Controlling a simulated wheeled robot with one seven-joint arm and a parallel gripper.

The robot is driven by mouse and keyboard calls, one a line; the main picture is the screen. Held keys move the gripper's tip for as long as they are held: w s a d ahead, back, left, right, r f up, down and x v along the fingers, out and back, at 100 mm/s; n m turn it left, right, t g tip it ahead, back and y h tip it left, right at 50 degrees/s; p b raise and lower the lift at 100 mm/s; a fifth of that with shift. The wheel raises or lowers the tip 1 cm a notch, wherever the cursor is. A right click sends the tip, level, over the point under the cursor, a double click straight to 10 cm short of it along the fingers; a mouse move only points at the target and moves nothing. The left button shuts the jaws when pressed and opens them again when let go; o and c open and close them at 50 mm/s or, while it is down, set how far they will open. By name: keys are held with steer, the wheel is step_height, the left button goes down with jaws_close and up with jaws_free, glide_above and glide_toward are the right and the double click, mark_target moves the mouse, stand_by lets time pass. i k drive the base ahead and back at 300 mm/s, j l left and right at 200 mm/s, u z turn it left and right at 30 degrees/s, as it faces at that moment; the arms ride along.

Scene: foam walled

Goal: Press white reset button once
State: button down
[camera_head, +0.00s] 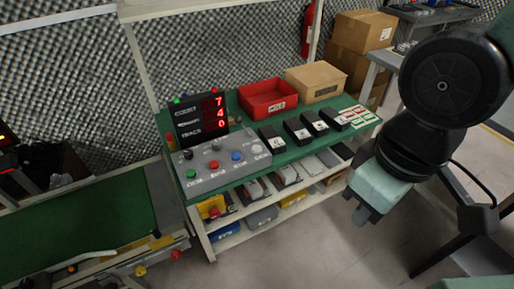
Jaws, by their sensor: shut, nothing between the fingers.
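A grey control box (222,172) sits at the front left of the green-topped bench. Its front row has a green button (190,173), a red button (213,165), a blue button (237,156) and, at the right end, a white button (257,149). The labels are too small to read surely. My gripper (361,216) is shut and empty, pointing down in front of the bench's right part. It is well to the right of the white button and apart from it. Nothing covers the button.
A black display (201,117) with red digits 7, 4 and 0 stands behind the box. A red bin (267,98), a cardboard box (315,82) and several black devices stand on the bench (240,108). A green conveyor (75,237) lies left. Floor in front is clear.

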mark_target(256, 149)
steer(key=j+z, duration=0.2)
steer(key=j, duration=1.4)
